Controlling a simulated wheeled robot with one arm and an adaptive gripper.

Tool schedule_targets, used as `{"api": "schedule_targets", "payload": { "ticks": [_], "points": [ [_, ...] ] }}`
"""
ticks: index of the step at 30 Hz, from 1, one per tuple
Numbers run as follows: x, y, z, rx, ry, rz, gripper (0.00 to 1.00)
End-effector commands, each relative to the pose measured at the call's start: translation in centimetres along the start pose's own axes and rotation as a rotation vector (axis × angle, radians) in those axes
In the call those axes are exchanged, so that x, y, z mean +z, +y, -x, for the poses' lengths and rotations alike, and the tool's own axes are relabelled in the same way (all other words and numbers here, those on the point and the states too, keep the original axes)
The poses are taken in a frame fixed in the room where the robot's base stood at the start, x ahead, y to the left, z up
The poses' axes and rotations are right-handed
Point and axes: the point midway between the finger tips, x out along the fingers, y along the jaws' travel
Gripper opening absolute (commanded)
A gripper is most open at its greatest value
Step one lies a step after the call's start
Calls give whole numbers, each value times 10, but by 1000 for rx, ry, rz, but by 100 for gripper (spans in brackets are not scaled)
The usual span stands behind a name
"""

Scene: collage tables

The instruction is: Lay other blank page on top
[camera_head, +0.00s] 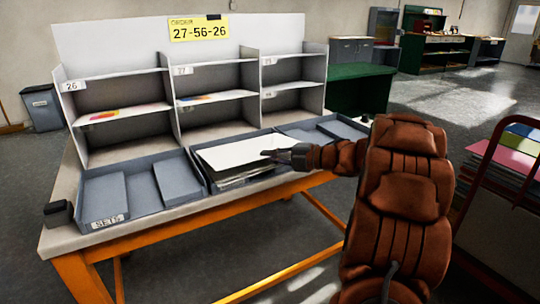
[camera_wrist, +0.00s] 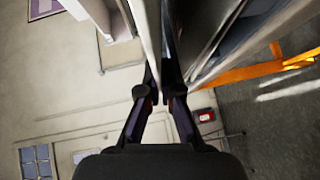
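A blank white page (camera_head: 238,151) lies almost flat over a stack of sheets (camera_head: 240,177) in the middle grey tray (camera_head: 205,177). My gripper (camera_head: 273,153) is at the page's right edge, with its fingers pinched on it. In the wrist view, the fingertips of my gripper (camera_wrist: 160,88) are close together around a thin pale sheet edge (camera_wrist: 147,35). I cannot tell whether the page fully rests on the stack. The sheets under it show only at their front edges.
An empty grey tray labelled SETS (camera_head: 137,190) is at the left, and another grey tray (camera_head: 318,129) at the right. White shelves (camera_head: 125,97) numbered 26 and 27 stand behind, under an order sign, 27-56-26 (camera_head: 199,28). A cart with coloured sheets (camera_head: 512,155) is at the right.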

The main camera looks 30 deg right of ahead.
Motion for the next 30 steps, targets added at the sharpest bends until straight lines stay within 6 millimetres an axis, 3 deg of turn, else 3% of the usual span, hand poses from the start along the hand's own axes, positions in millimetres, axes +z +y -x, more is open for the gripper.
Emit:
{"api": "schedule_targets", "payload": {
  "ticks": [8,18,30],
  "points": [
    [0,0,0,0,0,0,0],
    [0,-1,0,0,0,0,35],
    [0,0,4,0,-1,0,35]
  ]
}}
